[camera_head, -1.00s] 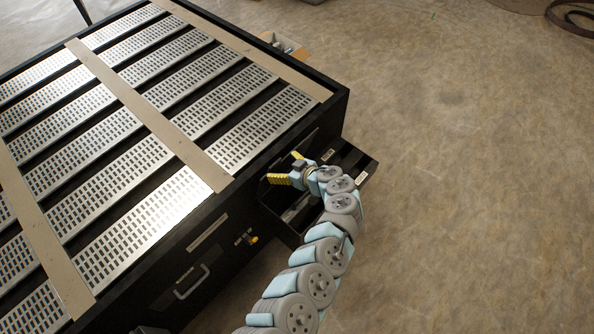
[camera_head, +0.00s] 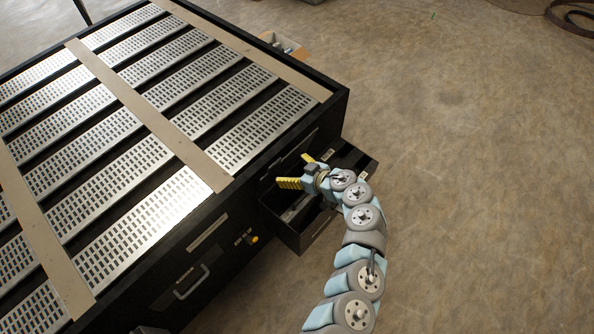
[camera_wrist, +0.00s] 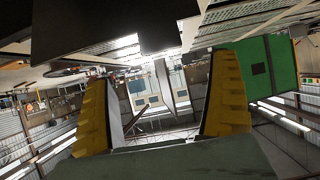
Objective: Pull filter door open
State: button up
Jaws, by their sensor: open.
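A black front panel (camera_head: 178,288) with a grey bar handle (camera_head: 192,282) is at the lower left of the black slatted table in the head view. It looks closed; I cannot read a label that names it the filter door. My gripper (camera_head: 298,171) is open, with yellow fingers apart and nothing between them. It is above an open black drawer or bin (camera_head: 305,230) at the table's right end, well to the right of the handle. In the wrist view my open gripper (camera_wrist: 158,100) frames only distant background; no handle shows between the fingers.
The table top (camera_head: 150,130) has perforated metal slats and tan strips. A second open black compartment (camera_head: 352,160) is just beyond my gripper. A yellow-and-black knob (camera_head: 253,239) sits on the front. A cardboard box (camera_head: 285,45) stands behind.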

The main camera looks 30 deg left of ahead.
jog(key=shift+v, duration=0.95)
jog(key=shift+s, duration=0.1)
